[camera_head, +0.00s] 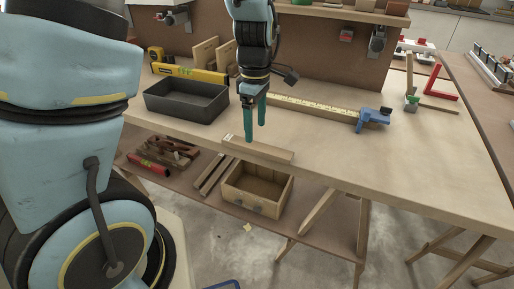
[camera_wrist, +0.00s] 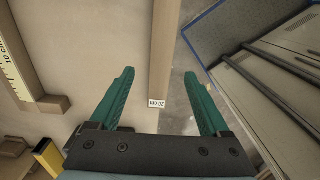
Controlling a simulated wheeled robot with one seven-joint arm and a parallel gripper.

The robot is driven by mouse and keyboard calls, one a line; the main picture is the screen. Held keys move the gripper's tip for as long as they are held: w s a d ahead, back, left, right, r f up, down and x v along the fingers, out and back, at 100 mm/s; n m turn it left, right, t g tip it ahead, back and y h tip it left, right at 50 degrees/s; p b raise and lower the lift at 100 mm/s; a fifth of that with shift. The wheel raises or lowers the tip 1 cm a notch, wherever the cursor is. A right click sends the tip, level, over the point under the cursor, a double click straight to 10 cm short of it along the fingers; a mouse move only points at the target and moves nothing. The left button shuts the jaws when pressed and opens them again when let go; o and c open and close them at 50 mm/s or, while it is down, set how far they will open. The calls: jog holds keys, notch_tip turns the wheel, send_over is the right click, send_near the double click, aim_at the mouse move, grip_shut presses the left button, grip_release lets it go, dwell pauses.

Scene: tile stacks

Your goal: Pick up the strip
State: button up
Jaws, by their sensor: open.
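The strip (camera_head: 262,150) is a narrow light wooden bar lying along the front edge of the workbench. It also shows in the wrist view (camera_wrist: 163,45), running away from the gripper, with a small white label on its near end. My gripper (camera_head: 255,132) points down over the strip near its left, labelled end. In the wrist view its two teal fingers (camera_wrist: 160,74) are apart, with the strip's end between them in the picture. Nothing is held. I cannot tell the exact height of the fingertips above the strip.
A black tray (camera_head: 187,101) stands left on the workbench (camera_head: 390,165). A yellow ruler (camera_head: 315,107) and a blue clamp (camera_head: 373,118) lie behind the gripper. A wooden box (camera_head: 257,187) sits on the lower shelf.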

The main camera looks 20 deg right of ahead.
aim_at(257, 145)
jog(key=shift+s+d+f+p, duration=0.1)
jog(key=shift+s+f+p, duration=0.1)
jog(key=shift+f, duration=1.2)
jog(key=shift+s+f+p, duration=0.1)
jog(key=shift+f+p, duration=0.1)
jog(key=shift+f, duration=1.15)
jog(key=shift+w, duration=0.1)
grip_shut()
